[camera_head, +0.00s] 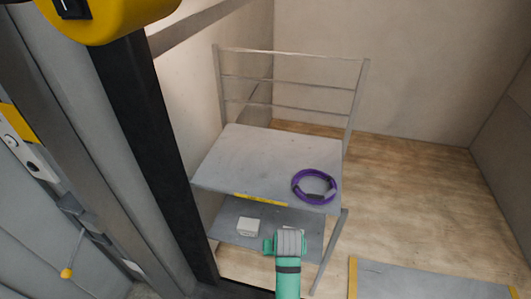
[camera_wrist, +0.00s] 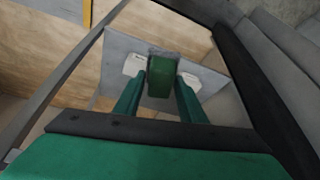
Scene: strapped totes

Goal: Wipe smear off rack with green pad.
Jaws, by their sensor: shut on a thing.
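The rack (camera_head: 270,155) is a grey metal frame with an upper shelf and a lower shelf (camera_head: 225,222). My gripper (camera_wrist: 160,84) is shut on the green pad (camera_wrist: 160,72), a dark green block between its two green fingers. In the head view my arm's end is in front of the lower shelf and hides part of it; the pad cannot be made out there. In the wrist view the pad is over the grey shelf (camera_wrist: 122,45); I cannot tell whether it touches. I cannot make out a smear in either view.
A purple coil (camera_head: 298,193) lies on the upper shelf's right. A grey platform with yellow edges (camera_head: 430,282) is at lower right. Walls stand behind.

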